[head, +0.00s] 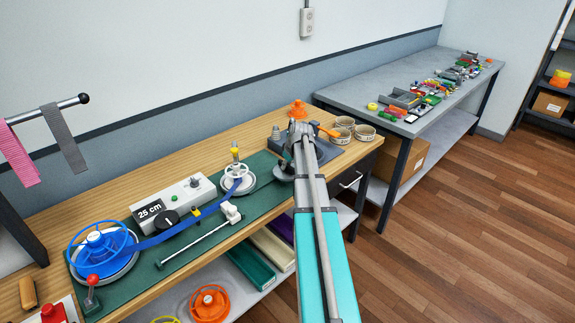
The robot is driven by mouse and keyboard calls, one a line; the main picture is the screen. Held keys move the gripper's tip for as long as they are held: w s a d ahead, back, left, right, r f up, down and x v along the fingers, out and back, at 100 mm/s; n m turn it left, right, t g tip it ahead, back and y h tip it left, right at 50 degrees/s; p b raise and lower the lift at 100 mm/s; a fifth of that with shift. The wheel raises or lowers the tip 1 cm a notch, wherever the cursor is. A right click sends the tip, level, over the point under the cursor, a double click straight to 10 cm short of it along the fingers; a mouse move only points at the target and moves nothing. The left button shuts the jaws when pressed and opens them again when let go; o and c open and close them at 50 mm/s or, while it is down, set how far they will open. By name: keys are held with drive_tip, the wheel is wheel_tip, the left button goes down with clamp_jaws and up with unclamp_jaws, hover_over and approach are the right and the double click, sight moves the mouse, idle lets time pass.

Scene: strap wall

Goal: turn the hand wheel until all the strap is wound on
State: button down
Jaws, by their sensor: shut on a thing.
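A blue strap (180,229) runs along the green mat from a blue reel (99,248) at the left to a small white hand wheel (236,172) with an upright yellow knob. Some strap still shows on the blue reel, and the run between the two looks stretched out. My arm reaches over the bench from the bottom right, and its grey joints hide the area right of the hand wheel. The fingers of my gripper cannot be made out, nor can anything between them. The yellow knob stands clear in view, with no fingers seen around it.
A white length counter (173,203) reading 25 cm stands behind the strap. A metal rod with a white slider (230,212) lies in front. A red-knobbed lever (92,290) stands at the front left.

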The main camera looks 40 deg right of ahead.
drive_tip(key=m+h, duration=0.2)
drive_tip(key=m, duration=0.5)
drive_tip(key=m+g+h, duration=0.1)
drive_tip(key=m, duration=0.2)
drive_tip(key=shift+g+h, duration=0.3)
drive_tip(key=m+g, duration=0.1)
drive_tip(key=m, duration=0.1)
drive_tip(key=m+h, duration=0.1)
drive_tip(key=m, duration=0.2)
drive_tip(key=shift+g, duration=0.4)
drive_tip(key=m+g, duration=0.1)
drive_tip(key=m, duration=0.2)
drive_tip(key=m+g, duration=0.1)
drive_tip(key=m, duration=0.2)
drive_tip(key=shift+w, duration=0.1)
drive_tip(key=m+g, duration=0.1)
drive_tip(key=m, duration=0.1)
drive_tip(key=m+g+y, duration=0.1)
drive_tip(key=m, duration=0.2)
drive_tip(key=m+g+y, duration=0.1)
drive_tip(key=m, duration=0.4)
drive_tip(key=m+y, duration=0.1)
drive_tip(key=m, duration=0.1)
drive_tip(key=m+y, duration=0.1)
drive_tip(key=m, duration=0.2)
drive_tip(key=shift+g, duration=0.3)
drive_tip(key=m+y, duration=0.2)
drive_tip(key=m, duration=0.3)
drive_tip(key=shift+m, duration=0.3)
